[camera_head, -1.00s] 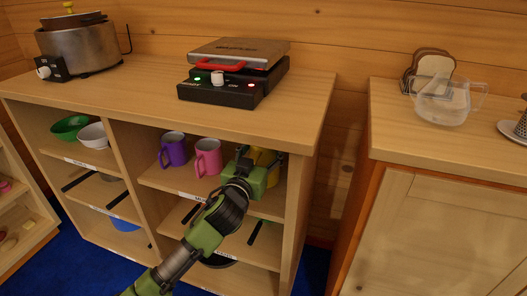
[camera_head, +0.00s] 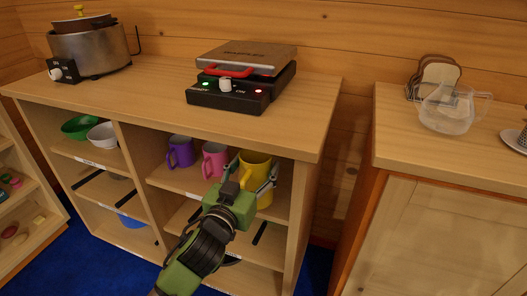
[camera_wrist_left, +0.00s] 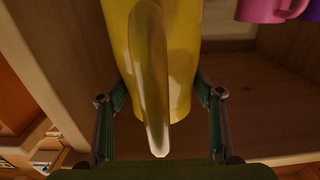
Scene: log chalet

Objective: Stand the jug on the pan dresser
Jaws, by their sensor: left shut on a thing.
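A tall yellow jug (camera_head: 257,166) stands on the upper right shelf of the open dresser (camera_head: 130,88), right of the mugs. My left gripper (camera_head: 251,172) reaches into that bay with one finger on each side of the jug. It is shut on the jug. In the left wrist view the yellow jug (camera_wrist_left: 186,62) is upright between the fingers, its handle (camera_wrist_left: 152,80) facing the camera. The jug's far side is hidden. A clear jug-like vessel with a handle (camera_head: 447,112) stands on the right-hand cabinet (camera_head: 400,135). My right gripper is out of view.
A pink mug (camera_head: 213,160) and a purple mug (camera_head: 181,151) stand just left of the yellow jug. The dresser top holds a waffle maker (camera_head: 240,80) and a metal cooker (camera_head: 92,52), with bare wood between them. The shelf above and side panel are close.

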